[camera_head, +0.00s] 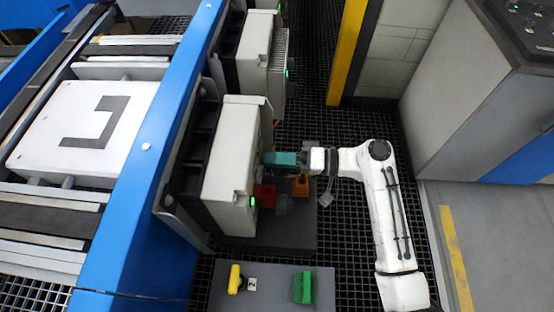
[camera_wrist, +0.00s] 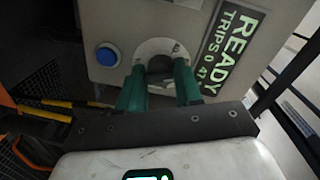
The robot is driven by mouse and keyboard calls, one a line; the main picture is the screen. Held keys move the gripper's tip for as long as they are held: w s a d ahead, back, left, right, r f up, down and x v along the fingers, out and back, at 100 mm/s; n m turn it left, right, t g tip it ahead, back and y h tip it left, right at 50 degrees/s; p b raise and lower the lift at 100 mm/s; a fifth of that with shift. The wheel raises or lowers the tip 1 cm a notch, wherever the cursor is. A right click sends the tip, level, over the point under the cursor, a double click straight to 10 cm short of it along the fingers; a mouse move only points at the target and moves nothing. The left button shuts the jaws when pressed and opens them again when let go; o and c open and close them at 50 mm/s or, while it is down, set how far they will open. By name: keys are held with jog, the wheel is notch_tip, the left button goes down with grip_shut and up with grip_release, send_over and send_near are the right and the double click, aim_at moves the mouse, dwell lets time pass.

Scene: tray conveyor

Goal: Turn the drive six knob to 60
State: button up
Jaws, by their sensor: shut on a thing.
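The knob (camera_wrist: 160,66) is a dark round piece on a pale round plate on the face of a light drive box (camera_wrist: 112,20). In the wrist view my gripper (camera_wrist: 161,74) has its green fingers on either side of the knob, shut on it. In the head view my gripper (camera_head: 270,158) reaches from the right to the face of the middle white drive box (camera_head: 229,150); the knob is hidden there. A lit display (camera_wrist: 235,47) right of the knob reads READY, TRIPS 0 and a partly legible number. I see no scale marks or drive number.
A blue button (camera_wrist: 107,55) sits left of the knob. Below my gripper are red (camera_head: 265,195) and orange (camera_head: 301,186) pieces. A blue conveyor rail (camera_head: 150,180) runs left; a grey cabinet (camera_head: 455,105) stands right.

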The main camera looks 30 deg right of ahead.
dwell(0.3)
jog(key=o, duration=1)
jog(key=b+v, duration=0.1)
jog(key=v, duration=0.9)
jog(key=shift+s+d, duration=0.2)
jog(key=shift+d, duration=0.1)
jog(key=shift+d, duration=0.1)
